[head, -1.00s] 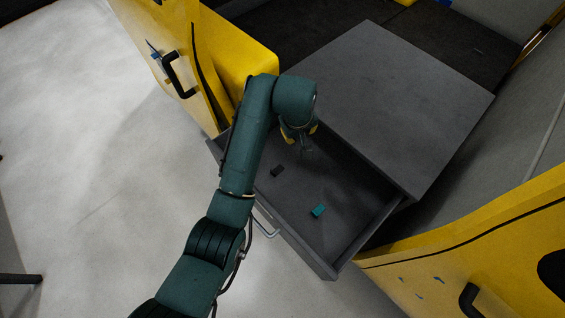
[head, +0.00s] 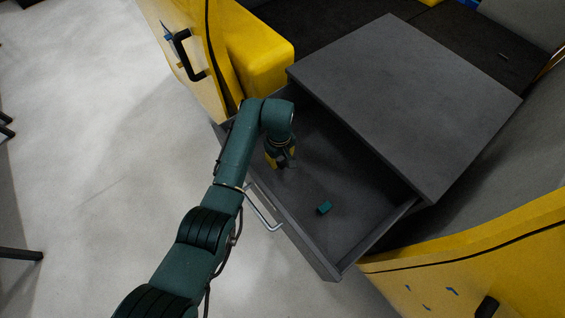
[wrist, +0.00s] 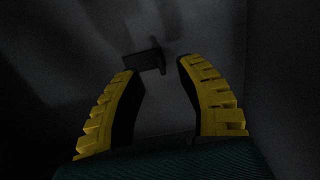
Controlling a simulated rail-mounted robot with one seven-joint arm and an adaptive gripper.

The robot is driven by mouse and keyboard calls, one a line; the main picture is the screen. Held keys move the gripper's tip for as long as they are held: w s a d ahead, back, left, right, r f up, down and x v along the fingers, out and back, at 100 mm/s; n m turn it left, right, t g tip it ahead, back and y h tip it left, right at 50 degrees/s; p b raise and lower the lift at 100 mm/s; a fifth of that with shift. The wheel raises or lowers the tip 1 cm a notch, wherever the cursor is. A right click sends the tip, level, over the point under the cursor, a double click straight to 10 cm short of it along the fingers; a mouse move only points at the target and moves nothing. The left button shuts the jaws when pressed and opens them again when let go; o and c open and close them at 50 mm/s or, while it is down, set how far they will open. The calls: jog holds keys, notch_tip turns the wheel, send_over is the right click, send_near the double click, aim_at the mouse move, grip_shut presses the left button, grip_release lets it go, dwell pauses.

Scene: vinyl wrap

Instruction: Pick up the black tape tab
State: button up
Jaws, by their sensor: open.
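The black tape tab (wrist: 145,60) is a small dark block on the drawer floor in the wrist view. It lies just beyond my fingertips, close to the tip of the left finger and partly in the gap. I cannot tell whether that finger touches it. My gripper (wrist: 157,63) is open, with its yellow ribbed fingers apart and nothing held between them. In the head view my gripper (head: 282,164) reaches down into the open drawer (head: 345,240), near its left end. There the gripper and arm hide the tab.
The grey cabinet top (head: 405,90) overhangs the drawer's back. A metal handle (head: 264,208) is on the drawer front. Yellow panels (head: 262,60) stand at the left and right.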

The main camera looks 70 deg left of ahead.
aim_at(280, 164)
notch_tip(280, 164, down, 4)
jog(key=shift+s+r+b, duration=0.1)
jog(key=shift+b, duration=0.55)
jog(key=shift+r, duration=0.1)
jog(key=shift+o, duration=0.2)
grip_shut()
